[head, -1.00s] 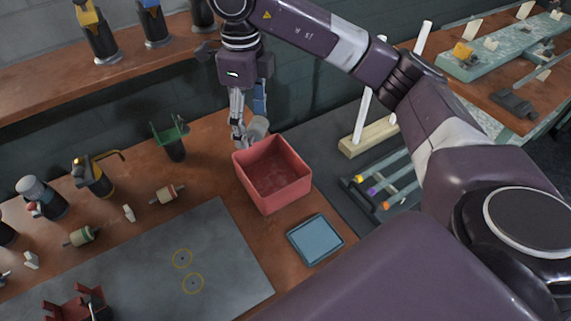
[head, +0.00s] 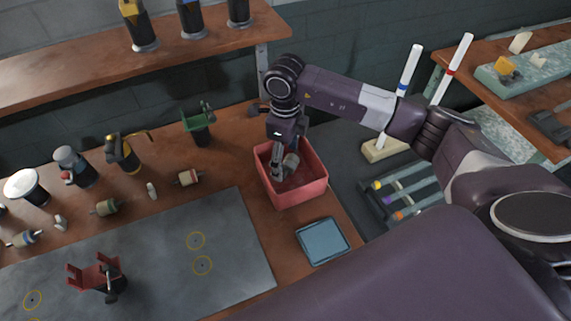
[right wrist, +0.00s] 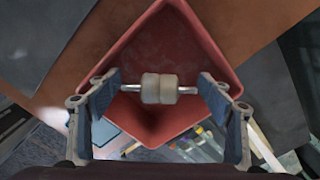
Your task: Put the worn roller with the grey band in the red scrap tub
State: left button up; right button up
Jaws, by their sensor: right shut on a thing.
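The red scrap tub (head: 300,195) stands on the brown bench, right of the grey mat. My right gripper (head: 280,168) points down at the tub's mouth, shut on the worn roller (head: 291,162). In the right wrist view the roller (right wrist: 151,89) is pale with a greyish band, and its metal pins lie between the two blue pads of the gripper (right wrist: 160,92). The tub's red walls (right wrist: 205,40) surround it there. The roller looks level with or just inside the rim; its exact height is unclear. My left gripper is not in view.
A blue tray (head: 323,240) lies in front of the tub. Other rollers, one red-ended (head: 188,178) and one green-ended (head: 105,207), lie left on the bench. A green holder (head: 198,125) stands behind. A rack of coloured-tipped rods (head: 405,195) is at right.

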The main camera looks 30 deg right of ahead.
aim_at(285, 169)
notch_tip(285, 169, down, 4)
jog(key=shift+f+p, duration=0.1)
jog(key=shift+p, duration=0.45)
jog(key=shift+f, duration=0.35)
jog(key=shift+f, duration=0.1)
jog(key=o, duration=0.7)
jog(key=shift+f, duration=0.1)
jog(key=shift+o, duration=1)
